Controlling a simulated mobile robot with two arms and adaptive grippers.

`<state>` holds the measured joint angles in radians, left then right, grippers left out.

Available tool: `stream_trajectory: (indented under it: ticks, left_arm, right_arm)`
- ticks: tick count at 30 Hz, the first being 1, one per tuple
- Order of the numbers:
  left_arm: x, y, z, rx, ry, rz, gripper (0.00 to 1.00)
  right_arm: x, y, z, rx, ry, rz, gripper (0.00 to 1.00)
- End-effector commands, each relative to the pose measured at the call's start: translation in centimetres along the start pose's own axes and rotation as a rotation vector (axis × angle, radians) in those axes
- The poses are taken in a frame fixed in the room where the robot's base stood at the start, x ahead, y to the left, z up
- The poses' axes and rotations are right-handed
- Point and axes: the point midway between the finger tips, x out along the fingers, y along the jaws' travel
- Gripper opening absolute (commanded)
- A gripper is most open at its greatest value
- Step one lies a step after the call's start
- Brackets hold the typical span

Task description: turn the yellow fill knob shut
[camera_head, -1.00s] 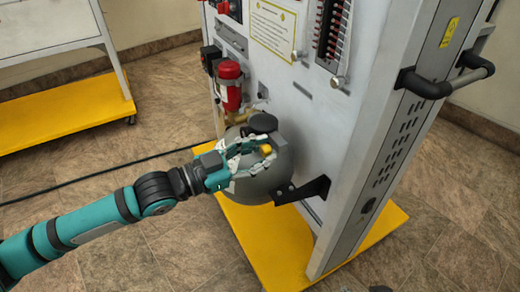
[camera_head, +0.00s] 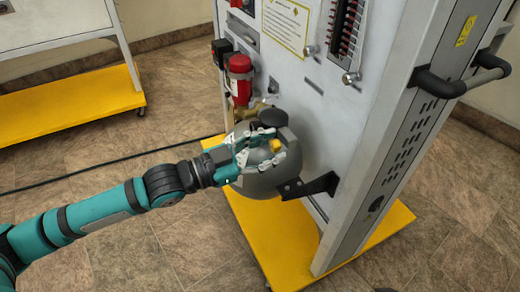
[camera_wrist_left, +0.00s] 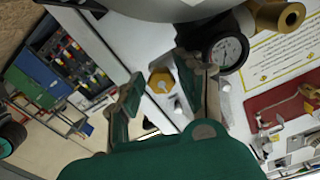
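The yellow fill knob (camera_head: 276,145) shows beside the round grey tank (camera_head: 262,182) on the front of the trainer panel. My left gripper (camera_head: 268,152) reaches in from the left, with its fingers around the knob's position. In the left wrist view the yellow knob (camera_wrist_left: 161,82) shows between the two spread fingers of the left gripper (camera_wrist_left: 165,92). Gaps show on both sides of the knob, so the gripper is open. Whether a fingertip touches it I cannot tell. My right gripper is not in view.
A round gauge (camera_wrist_left: 227,50) sits close beside one finger. A red cylinder (camera_head: 240,78) is mounted above the tank. A black bracket (camera_head: 310,186) is to the tank's right. The yellow base (camera_head: 265,238) lies below. A cable (camera_head: 100,165) crosses the floor.

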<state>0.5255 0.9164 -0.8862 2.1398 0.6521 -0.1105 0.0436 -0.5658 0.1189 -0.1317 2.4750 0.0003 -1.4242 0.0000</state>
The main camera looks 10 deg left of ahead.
Motion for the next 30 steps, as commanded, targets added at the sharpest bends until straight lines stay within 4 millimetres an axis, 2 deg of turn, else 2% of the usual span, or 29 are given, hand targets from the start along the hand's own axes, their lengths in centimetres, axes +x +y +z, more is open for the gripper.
stream_trajectory:
  ticks: [5,12,18,24,30]
  left_arm:
    - [-1.8,0.0,0.1,0.001,-0.004,-0.001,0.37]
    - [-6.8,0.0,0.3,0.0,-0.011,-0.001,0.37]
    - [-10.1,0.1,0.3,-0.002,-0.008,0.001,0.37]
    - [-11.6,0.1,0.2,-0.001,-0.005,0.0,0.37]
    - [-12.0,0.0,0.1,0.0,-0.003,0.0,0.37]
  right_arm:
    - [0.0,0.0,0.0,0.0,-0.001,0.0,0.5]
    - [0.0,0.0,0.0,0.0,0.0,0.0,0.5]
    - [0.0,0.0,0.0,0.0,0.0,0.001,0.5]
    - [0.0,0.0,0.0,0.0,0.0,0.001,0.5]
    - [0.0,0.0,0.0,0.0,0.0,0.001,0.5]
